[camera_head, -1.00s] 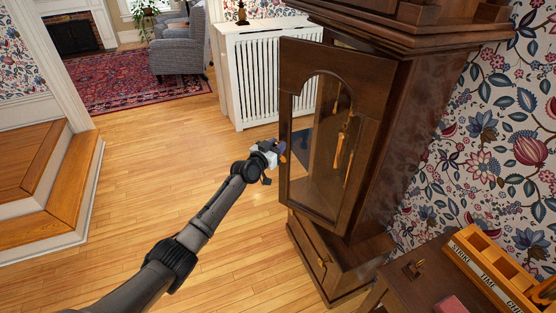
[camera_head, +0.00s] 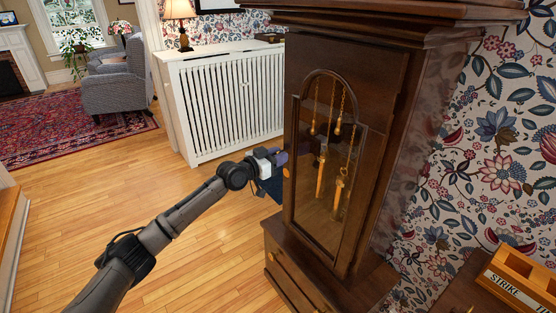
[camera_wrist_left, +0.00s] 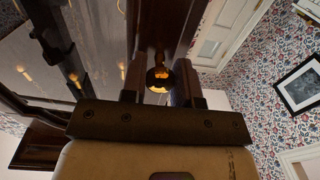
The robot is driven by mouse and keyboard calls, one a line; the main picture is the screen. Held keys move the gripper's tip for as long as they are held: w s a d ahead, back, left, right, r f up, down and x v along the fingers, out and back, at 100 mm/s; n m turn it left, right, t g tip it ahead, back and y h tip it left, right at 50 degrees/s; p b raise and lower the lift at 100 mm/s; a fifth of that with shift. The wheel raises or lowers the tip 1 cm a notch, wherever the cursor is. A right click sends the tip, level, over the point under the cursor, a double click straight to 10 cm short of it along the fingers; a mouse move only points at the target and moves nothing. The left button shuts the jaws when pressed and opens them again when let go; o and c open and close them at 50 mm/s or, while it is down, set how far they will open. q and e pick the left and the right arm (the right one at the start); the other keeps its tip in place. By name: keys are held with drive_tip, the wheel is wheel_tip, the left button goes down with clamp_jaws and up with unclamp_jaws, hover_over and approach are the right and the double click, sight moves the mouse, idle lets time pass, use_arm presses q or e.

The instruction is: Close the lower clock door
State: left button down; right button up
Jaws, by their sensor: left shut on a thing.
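The tall dark wood clock (camera_head: 430,110) stands at the right in the head view. Its lower clock door (camera_head: 303,235) has an arched glass pane, with brass chains and weights showing through it. The door looks flush or nearly flush with the case; I cannot tell whether a small gap remains. My left gripper (camera_head: 279,159) is at the door's left edge. In the left wrist view its two fingers (camera_wrist_left: 160,92) are shut around a round brass knob (camera_wrist_left: 159,78) on the door. My right gripper is not in view.
A white slatted radiator cover (camera_head: 225,105) with a lamp (camera_head: 181,20) stands behind, left of the clock. A wooden tray labelled STRIKE (camera_head: 512,292) is at the lower right. The wood floor (camera_head: 150,180) at the left is clear.

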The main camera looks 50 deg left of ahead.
use_arm(q)
drive_tip(key=shift+w+r, duration=0.1)
drive_tip(key=shift+r, duration=0.05)
drive_tip(key=c, duration=1.3)
unclamp_jaws()
drive_tip(key=o, duration=0.4)
drive_tip(key=s+a+p, duration=0.1)
drive_tip(key=s+p, duration=0.4)
drive_tip(key=s, duration=0.8)
drive_tip(key=shift+s+a+p, duration=0.35)
